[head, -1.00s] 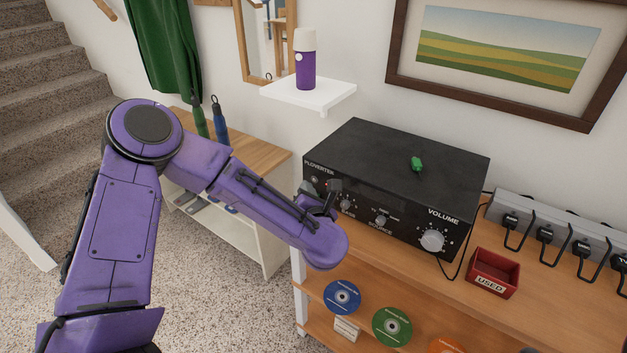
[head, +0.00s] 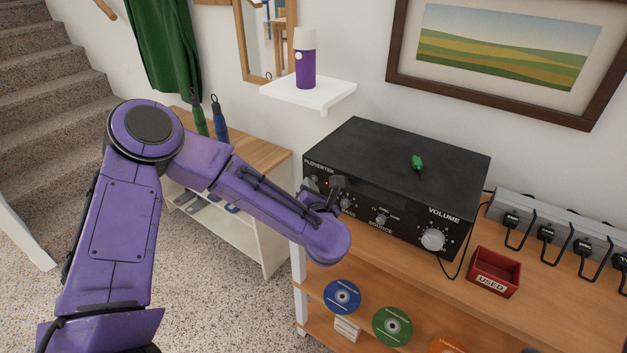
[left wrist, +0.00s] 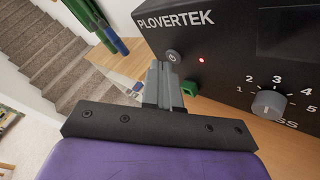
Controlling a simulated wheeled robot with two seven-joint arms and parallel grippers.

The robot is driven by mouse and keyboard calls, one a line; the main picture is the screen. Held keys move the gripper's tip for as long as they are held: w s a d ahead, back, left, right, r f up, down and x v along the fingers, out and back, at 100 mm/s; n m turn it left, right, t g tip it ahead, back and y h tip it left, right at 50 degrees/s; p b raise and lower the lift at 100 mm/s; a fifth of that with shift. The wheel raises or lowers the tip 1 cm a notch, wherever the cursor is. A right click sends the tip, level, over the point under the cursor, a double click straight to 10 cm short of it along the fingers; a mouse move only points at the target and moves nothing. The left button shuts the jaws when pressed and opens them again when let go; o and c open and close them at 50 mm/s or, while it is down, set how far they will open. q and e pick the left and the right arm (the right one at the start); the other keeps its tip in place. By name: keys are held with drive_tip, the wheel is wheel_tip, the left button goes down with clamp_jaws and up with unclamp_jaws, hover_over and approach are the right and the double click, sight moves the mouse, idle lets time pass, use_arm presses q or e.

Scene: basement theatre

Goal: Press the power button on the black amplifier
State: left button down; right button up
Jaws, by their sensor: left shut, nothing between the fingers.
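The black amplifier (head: 400,165) stands on the wooden shelf unit, its front panel facing me. In the left wrist view, the amplifier (left wrist: 222,40) shows a small round power button (left wrist: 172,57) below the PLOVERTEK lettering, with a lit red light (left wrist: 201,60) to its right. A green piece (left wrist: 189,88) sits below the light. My left gripper (left wrist: 160,68) is shut and empty, its tips just below and left of the button; I cannot tell whether they touch the panel. In the head view, my left gripper (head: 335,186) is at the panel's left part. My right gripper is out of view.
A volume knob (head: 433,239) is at the panel's right end. A small green object (head: 417,162) lies on the amplifier's top. A red box (head: 494,272) and a power strip (head: 560,228) are to the right. A white wall shelf (head: 309,95) holds a purple bottle (head: 305,62).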

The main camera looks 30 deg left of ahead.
use_arm(q)
drive_tip(key=shift+w, duration=0.15)
idle(0.5)
drive_tip(key=shift+s, duration=0.65)
drive_tip(key=s, duration=0.6)
drive_tip(key=shift+a+p, duration=0.3)
drive_tip(key=shift+p, duration=0.15)
drive_tip(key=shift+s, duration=1.05)
